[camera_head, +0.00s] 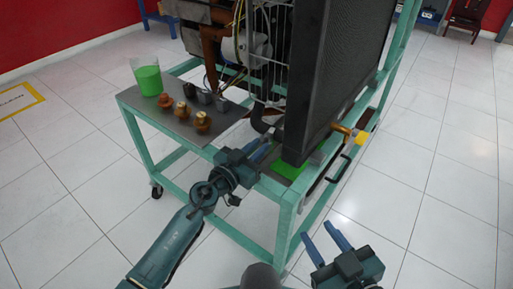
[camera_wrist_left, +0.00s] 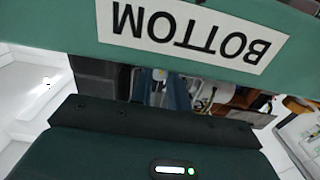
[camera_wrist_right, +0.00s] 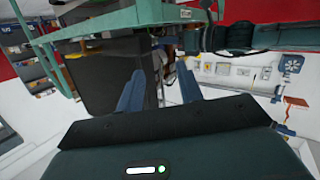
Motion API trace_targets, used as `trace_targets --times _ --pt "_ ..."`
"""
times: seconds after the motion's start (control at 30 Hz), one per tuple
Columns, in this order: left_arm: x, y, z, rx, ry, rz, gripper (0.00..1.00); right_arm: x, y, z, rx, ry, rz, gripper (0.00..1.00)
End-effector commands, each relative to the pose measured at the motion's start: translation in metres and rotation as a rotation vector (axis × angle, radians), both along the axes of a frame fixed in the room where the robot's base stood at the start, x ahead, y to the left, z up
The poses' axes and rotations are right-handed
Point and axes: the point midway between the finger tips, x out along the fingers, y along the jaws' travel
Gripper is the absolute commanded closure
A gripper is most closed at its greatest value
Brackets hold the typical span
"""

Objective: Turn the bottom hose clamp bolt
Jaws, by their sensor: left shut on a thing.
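My left gripper (camera_head: 266,148) reaches in over the near bar of the teal stand, below the lower black hose (camera_head: 262,120). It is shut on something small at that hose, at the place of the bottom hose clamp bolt. The bolt and clamp are too small or hidden to make out. My right gripper (camera_head: 322,236) is open and empty over the floor, right of the stand. Its two blue fingers show apart in the right wrist view (camera_wrist_right: 160,85).
The dark radiator (camera_head: 335,75) stands upright just right of my left gripper. A grey shelf (camera_head: 175,122) holds a cup of green liquid (camera_head: 148,78), several copper-coloured caps (camera_head: 183,112) and grey parts. A yellow-ended valve (camera_head: 352,133) sticks out at right. The right floor is clear.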

Motion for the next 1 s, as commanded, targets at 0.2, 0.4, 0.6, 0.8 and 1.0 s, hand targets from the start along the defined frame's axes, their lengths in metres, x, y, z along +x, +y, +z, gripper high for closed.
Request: trace_targets --times 0.2,0.4,0.6,0.8,1.0 --pt "0.0001 0.0004 0.0017 0.114 -0.082 0.001 1.0 -0.0013 -0.0016 0.0022 -0.008 0.047 -0.002 0.64" --pt "0.0001 0.0005 0.0009 0.23 -0.166 0.001 1.0 -0.0025 -0.0046 0.0039 -0.009 0.088 -0.01 0.64" --pt "0.0 0.0004 0.0001 0.281 -0.204 0.001 1.0 -0.0039 -0.0044 0.0026 -0.007 0.106 -0.011 0.64" --pt "0.0001 0.0003 -0.0001 0.283 -0.206 0.001 1.0 -0.0044 -0.0042 0.0007 -0.007 0.112 -0.011 0.64" --pt "0.0 0.0002 0.0 0.283 -0.206 0.001 0.74 -0.0046 -0.004 -0.0002 -0.007 0.111 -0.011 0.64"
